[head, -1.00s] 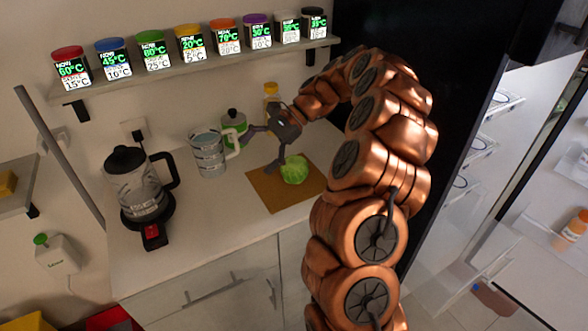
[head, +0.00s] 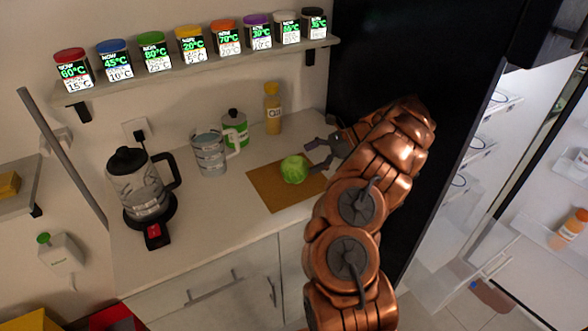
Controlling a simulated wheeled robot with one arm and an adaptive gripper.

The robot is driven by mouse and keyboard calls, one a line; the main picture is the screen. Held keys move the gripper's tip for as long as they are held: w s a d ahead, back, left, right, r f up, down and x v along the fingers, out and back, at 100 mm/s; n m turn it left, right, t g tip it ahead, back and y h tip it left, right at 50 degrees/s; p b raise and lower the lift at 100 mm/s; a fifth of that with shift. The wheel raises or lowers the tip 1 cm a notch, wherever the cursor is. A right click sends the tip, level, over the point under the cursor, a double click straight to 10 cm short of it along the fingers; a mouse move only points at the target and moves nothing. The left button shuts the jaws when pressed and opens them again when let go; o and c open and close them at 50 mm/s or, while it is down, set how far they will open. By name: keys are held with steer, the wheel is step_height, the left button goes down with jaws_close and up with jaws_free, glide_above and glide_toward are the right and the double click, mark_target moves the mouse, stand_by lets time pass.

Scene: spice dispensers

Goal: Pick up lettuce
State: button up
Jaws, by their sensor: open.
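The lettuce (head: 294,169) is a round, light green head. It sits on a brown board (head: 268,192) on the white counter, near the board's back right part. My gripper (head: 313,157) is open, just to the right of the lettuce and beside it. Its dark fingers point left toward the lettuce. The lower finger looks close to the lettuce's right side; I cannot tell whether it touches. My arm comes in from the lower right and covers the board's right corner.
A kettle (head: 139,185) stands at left. A shelf (head: 200,69) with several spice dispensers hangs above. A black fridge side (head: 375,60) is at right.

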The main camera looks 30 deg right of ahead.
mark_target(295, 167)
steer(key=shift+s+a+p+x, duration=0.15)
steer(key=shift+p+x, duration=0.45)
steer(key=shift+x, duration=0.7)
steer(key=shift+s+a+p+x, duration=0.15)
steer(key=shift+p+x, duration=0.45)
steer(key=shift+x, duration=0.65)
steer(key=shift+w+a+f, duration=0.1)
steer(key=shift+w+f, duration=0.1)
steer(key=shift+c, duration=0.3)
steer(key=c, duration=1.1)
steer(key=shift+r, duration=0.15)
steer(key=shift+c, duration=0.2)
